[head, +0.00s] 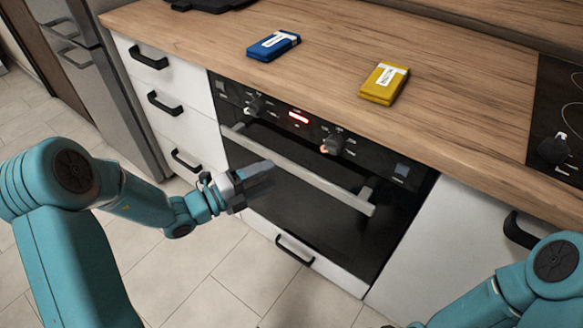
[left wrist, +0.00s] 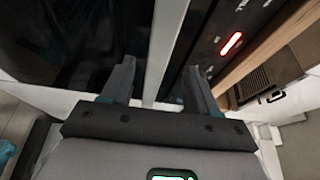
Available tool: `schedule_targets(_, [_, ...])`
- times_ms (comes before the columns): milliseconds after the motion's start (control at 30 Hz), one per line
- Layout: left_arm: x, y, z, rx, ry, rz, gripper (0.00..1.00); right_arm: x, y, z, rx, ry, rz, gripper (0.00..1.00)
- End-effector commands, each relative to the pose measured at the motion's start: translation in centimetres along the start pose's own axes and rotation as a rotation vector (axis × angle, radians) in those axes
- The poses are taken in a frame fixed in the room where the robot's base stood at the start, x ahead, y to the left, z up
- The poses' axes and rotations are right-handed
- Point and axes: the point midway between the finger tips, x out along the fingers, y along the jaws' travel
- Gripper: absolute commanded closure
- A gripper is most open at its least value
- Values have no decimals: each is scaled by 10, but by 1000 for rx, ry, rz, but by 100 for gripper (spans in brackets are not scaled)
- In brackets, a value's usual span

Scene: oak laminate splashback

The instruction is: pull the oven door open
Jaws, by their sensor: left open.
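The black oven door (head: 318,228) is closed under the control panel, with a straight silver handle bar (head: 320,182) across its top. My left gripper (head: 262,172) is open at the handle, left of its middle. In the left wrist view the handle bar (left wrist: 165,48) runs between the two spread fingers of my left gripper (left wrist: 160,88), apart from both in the picture. I cannot tell how deep the bar sits between them. My right arm shows at the lower right, but its gripper is out of view.
The control panel has knobs (head: 333,144) and a lit red display (head: 298,118). A blue packet (head: 273,45) and a yellow packet (head: 384,83) lie on the wooden worktop (head: 330,60). White drawers (head: 165,105) stand left of the oven. The tiled floor (head: 215,290) in front is clear.

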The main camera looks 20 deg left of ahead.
Motion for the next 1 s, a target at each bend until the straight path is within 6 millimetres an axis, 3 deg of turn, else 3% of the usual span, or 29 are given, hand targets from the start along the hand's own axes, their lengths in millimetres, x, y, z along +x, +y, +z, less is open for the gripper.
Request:
schedule_targets(100, [29, 2, -2, 0, 7, -1, 40, 8, 3, 0, 0, 0, 0, 57])
schedule_targets(300, [62, 2, -1, 1, 6, 1, 40, 13, 5, 0, 0, 0, 0, 57])
schedule_targets(500, [75, 1, 0, -1, 5, 1, 40, 14, 5, 0, 0, 0, 0, 57])
schedule_targets(733, [76, 0, 0, 0, 5, 1, 40, 14, 5, 0, 0, 0, 0, 57])
schedule_targets(767, [76, 0, 0, 0, 5, 1, 44, 14, 5, 0, 0, 0, 0, 57])
schedule_targets(933, [76, 0, 0, 0, 5, 1, 99, 14, 5, 0, 0, 0, 0, 57])
schedule_targets(1000, [75, 0, 0, 0, 5, 1, 100, 14, 5, 0, 0, 0, 0, 57])
